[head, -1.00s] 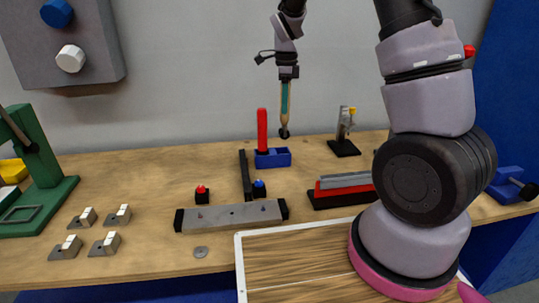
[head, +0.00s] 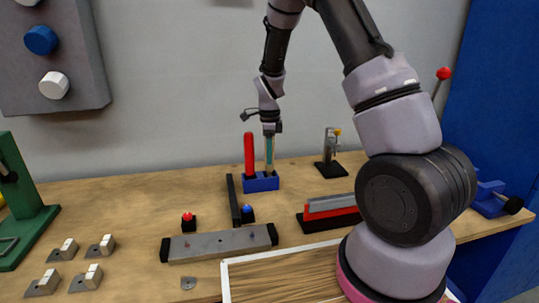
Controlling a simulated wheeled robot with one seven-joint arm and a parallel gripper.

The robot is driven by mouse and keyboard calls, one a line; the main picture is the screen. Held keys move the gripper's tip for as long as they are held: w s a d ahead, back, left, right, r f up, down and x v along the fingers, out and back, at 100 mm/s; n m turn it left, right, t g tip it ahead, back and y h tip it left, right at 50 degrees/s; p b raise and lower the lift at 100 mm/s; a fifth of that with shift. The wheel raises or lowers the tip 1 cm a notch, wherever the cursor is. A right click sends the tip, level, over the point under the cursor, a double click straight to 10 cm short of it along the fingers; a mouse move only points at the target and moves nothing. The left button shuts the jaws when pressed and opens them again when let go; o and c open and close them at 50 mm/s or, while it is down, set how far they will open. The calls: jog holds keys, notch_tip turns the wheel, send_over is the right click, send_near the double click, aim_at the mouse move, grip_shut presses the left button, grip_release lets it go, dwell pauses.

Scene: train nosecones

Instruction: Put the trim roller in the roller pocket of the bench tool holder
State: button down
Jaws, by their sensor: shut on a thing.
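The trim roller (head: 270,152) is a slim rod with a teal and tan handle, held upright by my gripper (head: 270,133). My gripper is shut on its upper part. The bench tool holder (head: 261,184) is a low blue block toward the back of the bench. A red-handled tool (head: 249,155) stands in its left part. The roller's lower end is at the right part of the holder and its tip is hidden there. I cannot tell whether the tip rests on the bottom.
A grey bar with black ends (head: 220,243) lies in front, with a red button (head: 188,221) and a blue button (head: 247,214) behind it. A red and grey fixture (head: 330,212) stands to the right. A framed wooden board (head: 285,272) lies at the front.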

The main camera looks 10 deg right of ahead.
jog(key=shift+f, duration=0.1)
jog(key=shift+c, duration=2.3)
grip_release()
notch_tip(320, 180, up, 12)
jog(key=shift+r, duration=0.15)
jog(key=s+d+r+n+t+y, duration=0.2)
jog(key=s+d+r+n+t, duration=0.15)
jog(key=s+r+n, duration=0.7)
jog(key=s+d+r+n+t, duration=0.1)
jog(key=s+r+n+t, duration=0.1)
jog(key=s, duration=0.6)
jog(key=s+d+r+n+t, duration=0.1)
jog(key=s+r+n, duration=0.3)
jog(key=s+r, duration=0.2)
jog(key=shift+s+d+r+t, duration=0.15)
jog(key=shift+s+r+t, duration=0.2)
jog(key=shift+s, duration=0.5)
